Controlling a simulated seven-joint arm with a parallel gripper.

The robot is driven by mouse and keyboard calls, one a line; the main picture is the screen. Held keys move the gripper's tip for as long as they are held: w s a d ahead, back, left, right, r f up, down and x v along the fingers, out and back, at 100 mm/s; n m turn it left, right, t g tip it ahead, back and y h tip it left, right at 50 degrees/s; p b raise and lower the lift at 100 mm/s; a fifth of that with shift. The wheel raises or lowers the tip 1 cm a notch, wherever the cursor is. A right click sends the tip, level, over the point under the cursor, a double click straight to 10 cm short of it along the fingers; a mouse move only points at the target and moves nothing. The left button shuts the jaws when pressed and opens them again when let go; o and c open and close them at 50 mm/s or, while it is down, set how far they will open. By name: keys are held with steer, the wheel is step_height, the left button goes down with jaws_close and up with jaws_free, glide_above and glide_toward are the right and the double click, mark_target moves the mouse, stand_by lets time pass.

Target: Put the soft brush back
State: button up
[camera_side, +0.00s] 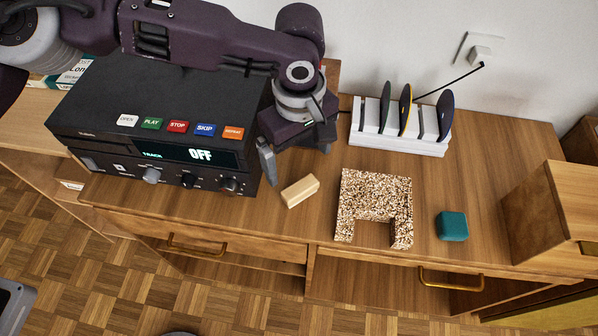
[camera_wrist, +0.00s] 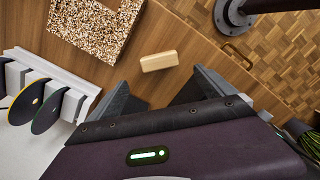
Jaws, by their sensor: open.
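A pale wooden block (camera_side: 300,191) lies on the desk, left of the speckled cork piece; it also shows in the wrist view (camera_wrist: 159,61). No bristles are visible on it, so I cannot tell if it is the soft brush. The speckled cork piece (camera_side: 372,190) lies flat with a notch in its front edge, and the notch is empty. A teal rounded block (camera_side: 452,226) sits to its right. My gripper (camera_side: 294,158) is open and empty, above and behind the pale block. In the wrist view its fingertips (camera_wrist: 160,82) frame the space just short of the block.
A black player (camera_side: 150,130) with coloured buttons stands on the left. A white rack (camera_side: 398,143) with several upright discs stands at the back by the wall. A wooden box (camera_side: 558,215) stands at right. Desk around the pale block is clear.

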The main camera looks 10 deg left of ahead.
steer(key=w+a+r+m+t+h, duration=0.1)
steer(key=w+r+t, duration=0.4)
steer(key=r, duration=0.5)
steer(key=w+r+t+h, duration=0.2)
steer(key=w+r+t, duration=0.1)
steer(key=w+r, duration=0.65)
steer(key=s+a+r+m+t+h, duration=0.2)
steer(key=r+m, duration=0.1)
steer(key=r, duration=0.7)
steer(key=s+a+r+m+t+h, duration=0.2)
steer(key=s+a+r, duration=0.1)
steer(key=r, duration=0.7)
steer(key=s+a+f+m+g+y, duration=0.1)
steer(key=s+a+f+g+y, duration=0.1)
steer(key=s+a+f, duration=0.4)
steer(key=s+a+f+m+g+y, duration=0.1)
steer(key=s+a+f, duration=0.4)
steer(key=s+a, duration=0.8)
steer(key=s+a+f+m+g+y, duration=0.1)
steer(key=s+a+f+g+y, duration=0.2)
steer(key=s+a+f, duration=0.3)
steer(key=s+a+y, duration=0.1)
steer(key=s+a, duration=0.3)
steer(key=s, duration=0.2)
steer(key=shift+s+a+f, duration=0.3)
